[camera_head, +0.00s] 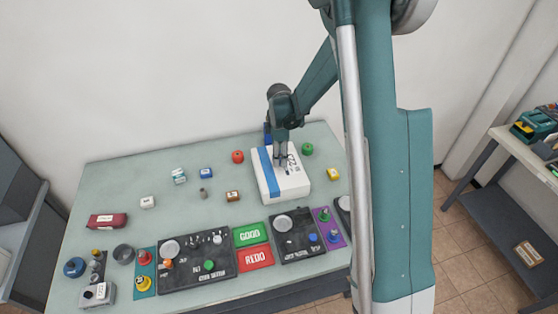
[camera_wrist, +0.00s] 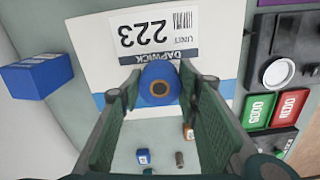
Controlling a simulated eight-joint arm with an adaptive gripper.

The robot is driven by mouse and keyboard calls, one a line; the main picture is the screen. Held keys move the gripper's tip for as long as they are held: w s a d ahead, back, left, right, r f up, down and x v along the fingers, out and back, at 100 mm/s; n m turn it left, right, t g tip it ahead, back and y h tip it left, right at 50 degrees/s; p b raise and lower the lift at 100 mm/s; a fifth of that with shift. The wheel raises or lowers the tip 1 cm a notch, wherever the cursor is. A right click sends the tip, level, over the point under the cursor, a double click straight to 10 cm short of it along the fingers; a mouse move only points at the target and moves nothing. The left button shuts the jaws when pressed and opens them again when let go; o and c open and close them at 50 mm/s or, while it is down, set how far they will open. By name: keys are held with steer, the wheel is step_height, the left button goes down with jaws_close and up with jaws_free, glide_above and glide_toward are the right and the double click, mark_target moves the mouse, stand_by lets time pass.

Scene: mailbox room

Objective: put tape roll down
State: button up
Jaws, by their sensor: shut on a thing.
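A small blue roll with a dark brown centre (camera_wrist: 159,84), which looks like the tape roll, sits between the fingers of my gripper (camera_wrist: 160,92) in the wrist view. My gripper is shut on it. In the head view my gripper (camera_head: 282,162) points down over a white box (camera_head: 291,184) with a blue stripe and a label. The roll is not clear there, hidden by the fingers. In the wrist view the box (camera_wrist: 95,50) with its "223" label lies beyond the roll. I cannot tell whether the roll touches the box.
A blue block (camera_wrist: 37,75) lies beside the box. Red (camera_head: 238,156) and green (camera_head: 307,148) round things stand near it. GOOD (camera_head: 250,234) and REDO (camera_head: 255,258) pads and dark panels (camera_head: 196,262) line the table's front. The back left of the table (camera_head: 125,172) is clear.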

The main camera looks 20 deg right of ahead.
steer(key=shift+f, duration=1.15)
steer(key=shift+f, duration=0.2)
steer(key=o, duration=0.9)
steer(key=shift+r, duration=0.3)
steer(key=shift+r, duration=5.95)
